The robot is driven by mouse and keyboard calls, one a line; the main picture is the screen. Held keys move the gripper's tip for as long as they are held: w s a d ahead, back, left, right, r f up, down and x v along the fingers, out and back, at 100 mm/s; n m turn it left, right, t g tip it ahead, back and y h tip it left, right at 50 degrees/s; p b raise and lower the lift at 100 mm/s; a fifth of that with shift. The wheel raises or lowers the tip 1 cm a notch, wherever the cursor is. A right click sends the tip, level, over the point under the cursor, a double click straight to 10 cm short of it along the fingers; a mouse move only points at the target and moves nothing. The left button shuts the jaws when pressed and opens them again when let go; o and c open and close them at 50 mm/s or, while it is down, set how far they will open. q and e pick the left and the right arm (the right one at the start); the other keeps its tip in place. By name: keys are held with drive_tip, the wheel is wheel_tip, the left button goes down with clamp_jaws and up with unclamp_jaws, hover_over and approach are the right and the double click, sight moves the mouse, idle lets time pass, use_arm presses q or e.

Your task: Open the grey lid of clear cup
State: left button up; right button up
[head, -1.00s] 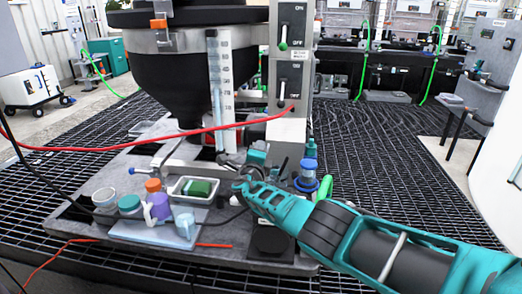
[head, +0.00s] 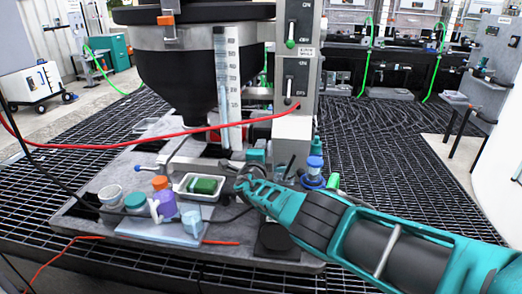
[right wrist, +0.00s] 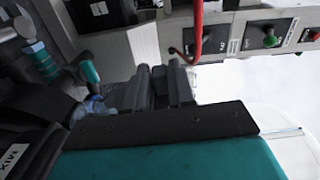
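A small pale, see-through cup (head: 191,223) stands at the right front of a group of containers on the grey board. It looks like the clear cup, but its lid is too small to make out clearly. My teal right gripper (head: 243,181) is right of the cup and farther back, beside a white tray and apart from the cup. In the right wrist view, the dark fingers of my right gripper (right wrist: 161,86) show close together, with no cup seen between them. Whether they are shut is unclear. My left gripper is not in view.
A white tray (head: 178,187) with a green block sits behind the cup. A purple container (head: 165,205), a teal-lidded one (head: 136,203) and a grey-white cup (head: 111,197) crowd its left. A red hose (head: 150,141) crosses above, in front of a black hopper (head: 178,85).

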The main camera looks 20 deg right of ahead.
drive_tip(key=o, duration=0.4)
drive_tip(key=shift+s+a+f, duration=0.1)
drive_tip(key=shift+a+f, duration=0.05)
drive_tip(key=shift+a, duration=0.05)
drive_tip(key=shift+p+v, duration=1.15)
drive_tip(key=shift+v, duration=5.15)
drive_tip(key=shift+d, duration=0.1)
